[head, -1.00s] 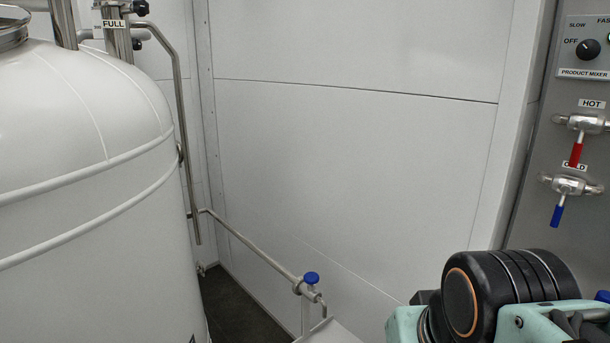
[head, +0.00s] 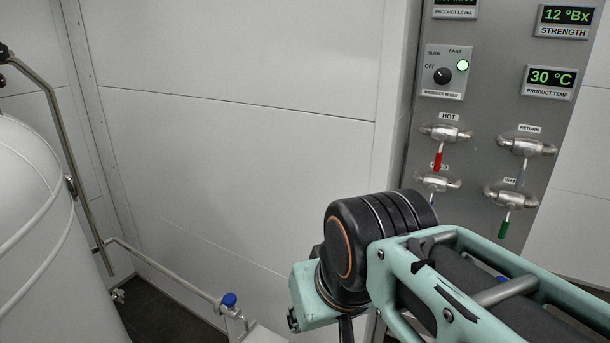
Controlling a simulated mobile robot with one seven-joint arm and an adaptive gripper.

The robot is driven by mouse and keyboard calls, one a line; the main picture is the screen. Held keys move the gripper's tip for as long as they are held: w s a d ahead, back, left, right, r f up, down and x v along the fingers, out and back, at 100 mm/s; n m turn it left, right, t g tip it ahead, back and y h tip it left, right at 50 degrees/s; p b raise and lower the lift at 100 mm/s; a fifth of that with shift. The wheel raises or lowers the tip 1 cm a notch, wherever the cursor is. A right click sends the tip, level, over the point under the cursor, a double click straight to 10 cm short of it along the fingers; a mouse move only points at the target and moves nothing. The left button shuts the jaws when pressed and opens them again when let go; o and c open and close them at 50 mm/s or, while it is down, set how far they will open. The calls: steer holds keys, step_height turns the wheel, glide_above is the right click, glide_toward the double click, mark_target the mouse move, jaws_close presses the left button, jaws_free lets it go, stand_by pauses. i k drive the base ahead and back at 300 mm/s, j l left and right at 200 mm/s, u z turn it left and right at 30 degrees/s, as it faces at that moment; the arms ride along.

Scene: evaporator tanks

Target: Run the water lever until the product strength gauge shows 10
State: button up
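The strength gauge (head: 566,16) at the top right of the panel reads 12 °Bx. The water lever (head: 505,222) has a green handle that hangs down from its steel valve, low on the right of the panel. Its small label (head: 513,182) is partly hidden by the handle above, and I read only the start, "WAT". My arm's mint links and black joint cover the lower right of the picture, below the levers. My gripper is not visible, so I cannot tell its state or what it is near.
A white tank (head: 30,210) stands left.

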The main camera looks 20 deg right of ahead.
mark_target(510, 206)
steer(key=z, duration=1.8)
